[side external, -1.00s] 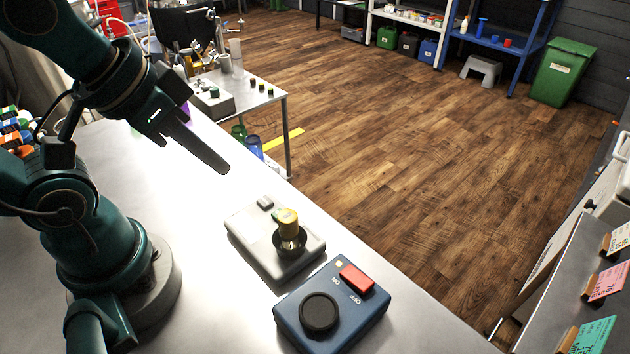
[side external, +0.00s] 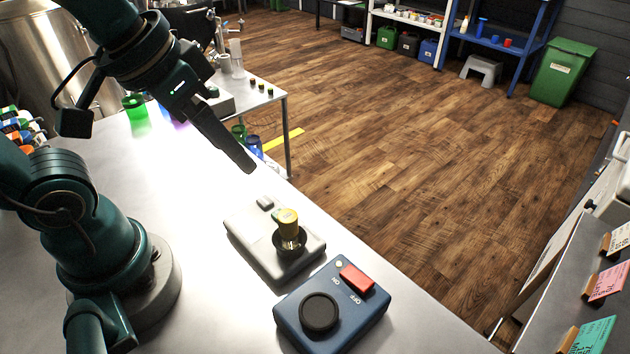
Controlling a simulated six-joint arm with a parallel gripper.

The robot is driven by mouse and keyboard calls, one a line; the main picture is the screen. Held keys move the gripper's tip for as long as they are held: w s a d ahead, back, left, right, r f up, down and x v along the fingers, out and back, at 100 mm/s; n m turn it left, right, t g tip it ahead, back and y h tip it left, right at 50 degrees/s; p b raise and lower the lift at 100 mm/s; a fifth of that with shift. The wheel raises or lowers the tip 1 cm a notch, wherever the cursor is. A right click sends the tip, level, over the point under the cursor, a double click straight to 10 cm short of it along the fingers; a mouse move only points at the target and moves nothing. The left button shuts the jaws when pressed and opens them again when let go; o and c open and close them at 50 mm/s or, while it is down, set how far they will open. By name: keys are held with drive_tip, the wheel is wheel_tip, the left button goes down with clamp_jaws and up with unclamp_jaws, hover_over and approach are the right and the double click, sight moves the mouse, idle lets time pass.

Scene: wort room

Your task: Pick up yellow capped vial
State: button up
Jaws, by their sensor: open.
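The yellow capped vial (side external: 288,223) stands upright in the dark round well of a grey device (side external: 264,250) on the metal bench. Its lower part is hidden in the well. My gripper (side external: 246,166) is above and to the upper left of the vial, apart from it. Its fingers point down to the right. The fingers overlap from this side, but the gripper is open and nothing shows between them.
A blue device (side external: 345,315) with a black round top and red switch sits close beside the grey one. A green container (side external: 135,104) stands at the back of the bench. A rack of coloured caps (side external: 18,125) is at the far left. The bench edge runs just right of the devices.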

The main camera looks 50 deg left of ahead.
sight(289, 215)
drive_tip(key=w+d+f+g, duration=0.1)
drive_tip(key=d+f, duration=0.1)
drive_tip(key=w+d+f+m+g, duration=0.1)
drive_tip(key=w+d+g, duration=0.1)
drive_tip(key=w+d+f+m+g, duration=0.1)
drive_tip(key=d+f, duration=0.1)
drive_tip(key=shift+w+d+f+g, duration=0.1)
drive_tip(key=shift+w+f+g, duration=0.05)
drive_tip(key=shift+f+g, duration=0.2)
drive_tip(key=shift+s+d+f, duration=0.15)
drive_tip(key=shift+s+f, duration=0.1)
drive_tip(key=shift+f, duration=2.7)
clamp_jaws()
